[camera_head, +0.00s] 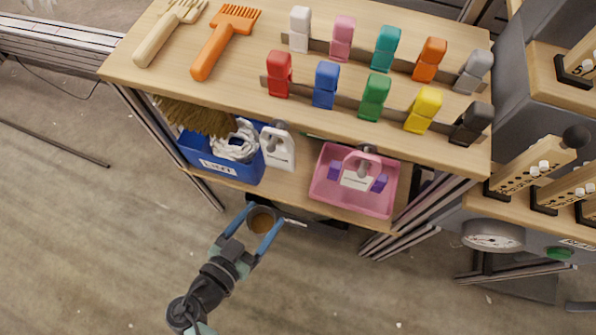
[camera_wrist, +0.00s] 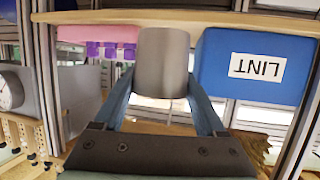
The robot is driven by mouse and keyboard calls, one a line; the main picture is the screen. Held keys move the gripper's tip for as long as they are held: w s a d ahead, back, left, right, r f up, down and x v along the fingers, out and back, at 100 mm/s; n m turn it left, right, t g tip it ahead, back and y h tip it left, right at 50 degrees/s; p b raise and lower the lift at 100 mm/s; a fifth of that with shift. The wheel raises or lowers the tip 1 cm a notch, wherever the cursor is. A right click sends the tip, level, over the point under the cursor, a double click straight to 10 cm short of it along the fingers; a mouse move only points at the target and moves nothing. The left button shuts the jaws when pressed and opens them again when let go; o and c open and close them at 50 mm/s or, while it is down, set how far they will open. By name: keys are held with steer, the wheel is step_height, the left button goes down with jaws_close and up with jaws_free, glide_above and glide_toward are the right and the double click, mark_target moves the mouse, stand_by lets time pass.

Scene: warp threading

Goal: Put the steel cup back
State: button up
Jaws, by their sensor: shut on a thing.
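My gripper (camera_head: 263,224) is shut on the steel cup (camera_head: 262,219), with one blue finger on each side of it. The cup's round opening faces up toward the head camera and its inside looks brown. In the wrist view the cup (camera_wrist: 163,62) is a plain grey cylinder between the fingers of my gripper (camera_wrist: 163,85). The cup is held in front of the rack's lower shelf (camera_head: 290,193), outside its front edge in the head view.
On the lower shelf stand a blue LINT bin (camera_head: 225,165) with white fibres, a white jug (camera_head: 278,150) and a pink tray (camera_head: 378,202). The wooden top (camera_head: 180,85) holds combs and several coloured blocks. Pegged wooden racks (camera_head: 530,165) stand at right. The floor at left is mostly clear.

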steer(key=w+d, duration=0.2)
steer(key=w, duration=0.2)
steer(key=w+d, duration=0.3)
steer(key=w, duration=0.1)
steer(key=w+d+b, duration=0.1)
steer(key=w+d, duration=0.1)
steer(key=w, duration=0.3)
steer(key=shift+d, duration=0.25)
steer(key=shift+f+b, duration=0.95)
steer(key=shift+f, duration=0.75)
steer(key=shift+f+b, duration=0.25)
steer(key=shift+b, duration=0.05)
steer(key=o, duration=1.5)
steer(key=shift+r, duration=0.1)
steer(key=shift+r+p, duration=0.2)
steer(key=shift+p, duration=0.15)
steer(key=p+v, duration=0.2)
steer(key=v, duration=1)
steer(key=shift+p, duration=0.4)
